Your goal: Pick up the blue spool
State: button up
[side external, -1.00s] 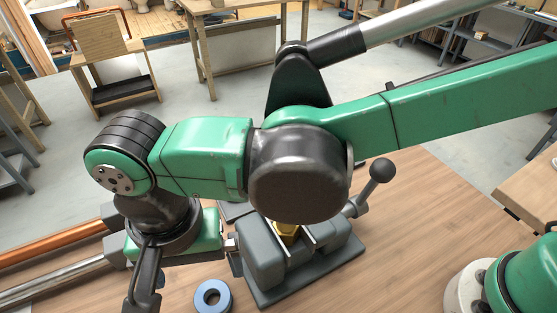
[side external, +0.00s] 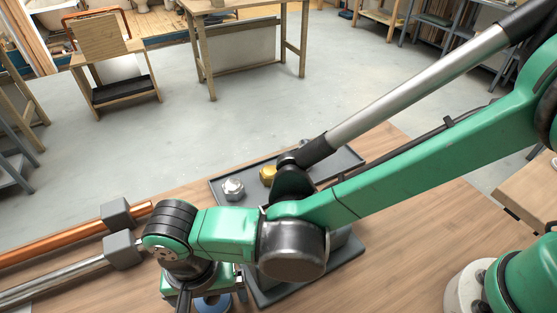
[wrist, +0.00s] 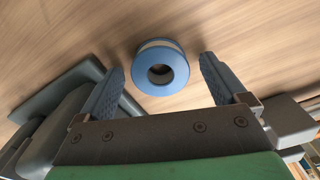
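The blue spool (wrist: 176,68) lies on the wooden bench, its round face with a dark centre hole showing in the wrist view. A pale band runs around its side. In the side external view the spool (side external: 213,303) is at the bottom edge, partly hidden by my gripper. My gripper (wrist: 160,76) is open in the wrist view, with its two ridged blue-grey fingers apart, one to each side of the spool and a little short of it. The fingers do not appear to touch the spool. In the side external view the fingertips are cut off.
A grey vise (side external: 345,252) stands right of the spool, mostly behind my arm. A dark tray (side external: 226,199) behind holds a silver fitting (side external: 233,188) and a brass fitting (side external: 268,175). A copper pipe (side external: 60,242) and a steel pipe (side external: 60,281) lie at left in grey blocks.

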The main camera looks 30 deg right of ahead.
jog(key=c, duration=1.1)
jog(key=shift+o, duration=0.2)
